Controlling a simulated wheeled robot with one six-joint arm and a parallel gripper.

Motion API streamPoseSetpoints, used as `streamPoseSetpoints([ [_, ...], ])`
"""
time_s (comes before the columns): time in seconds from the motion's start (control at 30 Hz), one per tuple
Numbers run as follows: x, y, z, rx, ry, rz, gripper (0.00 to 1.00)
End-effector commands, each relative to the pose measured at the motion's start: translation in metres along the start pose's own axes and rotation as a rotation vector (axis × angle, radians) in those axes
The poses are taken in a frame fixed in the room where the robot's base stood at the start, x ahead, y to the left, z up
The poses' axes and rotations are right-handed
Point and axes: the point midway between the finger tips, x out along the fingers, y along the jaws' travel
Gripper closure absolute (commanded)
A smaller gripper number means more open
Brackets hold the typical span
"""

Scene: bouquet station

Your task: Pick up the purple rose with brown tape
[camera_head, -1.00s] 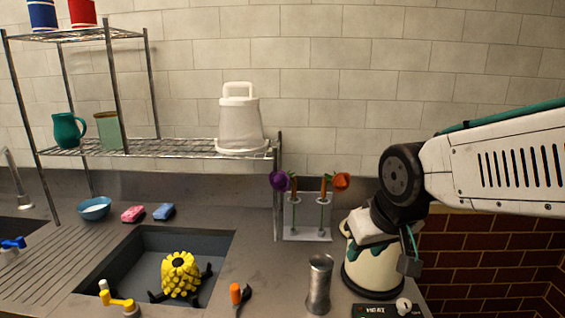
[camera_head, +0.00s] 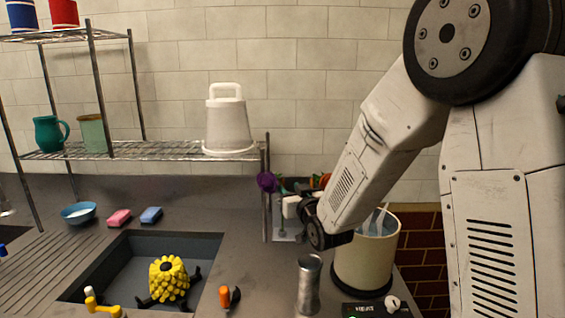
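The purple rose (camera_head: 266,181) stands at the left of a small grey stem holder (camera_head: 285,230) against the back wall. The tape on its stem is not clear in this view. An orange rose (camera_head: 321,181) at the right of the holder is mostly hidden behind my arm. My gripper (camera_head: 291,206) is in front of the holder, just right of and below the purple bloom. Its fingers are too small and too covered to tell whether they are open, or whether they touch a stem.
A metal cylinder (camera_head: 309,285) and a cream pot (camera_head: 362,262) stand on the counter under my arm. A wire shelf (camera_head: 150,150) with a white lidded container (camera_head: 228,125) ends left of the roses. A sink (camera_head: 125,265) holds a yellow spiky object (camera_head: 168,278).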

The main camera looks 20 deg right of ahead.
Motion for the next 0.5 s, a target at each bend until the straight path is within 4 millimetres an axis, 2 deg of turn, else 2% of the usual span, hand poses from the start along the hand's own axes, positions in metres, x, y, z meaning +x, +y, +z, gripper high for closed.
streamPoseSetpoints([
  [0.4,0.055,-0.002,0.01,-0.001,-0.001,0.0,0.64],
  [0.5,0.062,-0.002,0.01,0.0,-0.002,0.0,0.64],
])
